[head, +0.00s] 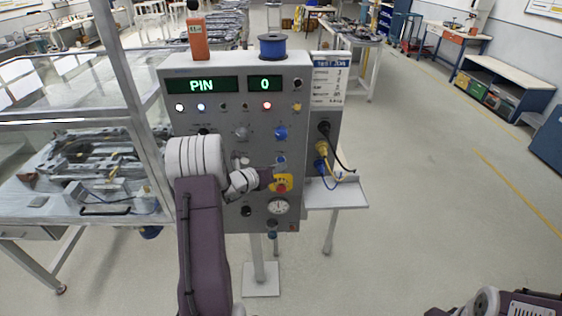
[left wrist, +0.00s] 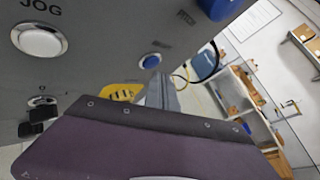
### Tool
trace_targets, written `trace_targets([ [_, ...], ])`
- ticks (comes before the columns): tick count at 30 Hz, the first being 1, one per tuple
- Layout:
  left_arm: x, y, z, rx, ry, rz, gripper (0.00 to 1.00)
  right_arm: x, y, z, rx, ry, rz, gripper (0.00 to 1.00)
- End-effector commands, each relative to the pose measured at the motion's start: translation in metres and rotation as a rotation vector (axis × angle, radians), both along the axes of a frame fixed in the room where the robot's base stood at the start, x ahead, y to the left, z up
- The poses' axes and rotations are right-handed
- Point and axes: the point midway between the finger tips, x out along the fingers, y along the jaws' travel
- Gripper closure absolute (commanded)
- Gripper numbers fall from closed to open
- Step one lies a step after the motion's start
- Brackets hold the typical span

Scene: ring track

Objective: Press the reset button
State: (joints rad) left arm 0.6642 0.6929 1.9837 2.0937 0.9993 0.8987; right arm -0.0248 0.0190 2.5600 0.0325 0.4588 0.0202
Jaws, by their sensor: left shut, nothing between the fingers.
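The grey control panel (head: 220,98) stands upright with a green display reading PIN and 0. A small blue button (head: 281,161) sits below a blue knob; its label is unreadable, so I cannot confirm it is the reset button. It also shows in the left wrist view (left wrist: 150,61), right of a white button marked JOG (left wrist: 40,40). My left gripper (head: 266,176) is shut and empty, close to the panel front, just below and left of the blue button. Contact cannot be told. My left arm hides the panel's lower left. My right gripper is not clearly seen.
A yellow-based red button (head: 282,183) sits just below the blue button, with a gauge (head: 278,206) under it. Cables hang at the panel's right above a small grey shelf (head: 345,195). A glass-sided bench (head: 80,212) stands left.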

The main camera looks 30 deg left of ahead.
Motion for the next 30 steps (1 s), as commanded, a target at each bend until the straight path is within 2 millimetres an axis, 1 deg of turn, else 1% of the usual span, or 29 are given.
trace_targets([
  [5,0.0053,0.0029,0.0,0.0,0.0,-0.001,1.0,0.0,0.0,-0.0011,0.0,0.0,0.0,0.3],
  [30,0.0106,0.0062,-0.0001,0.001,0.001,-0.001,1.0,0.0,0.0,-0.001,0.0,0.0,0.0,0.3],
])
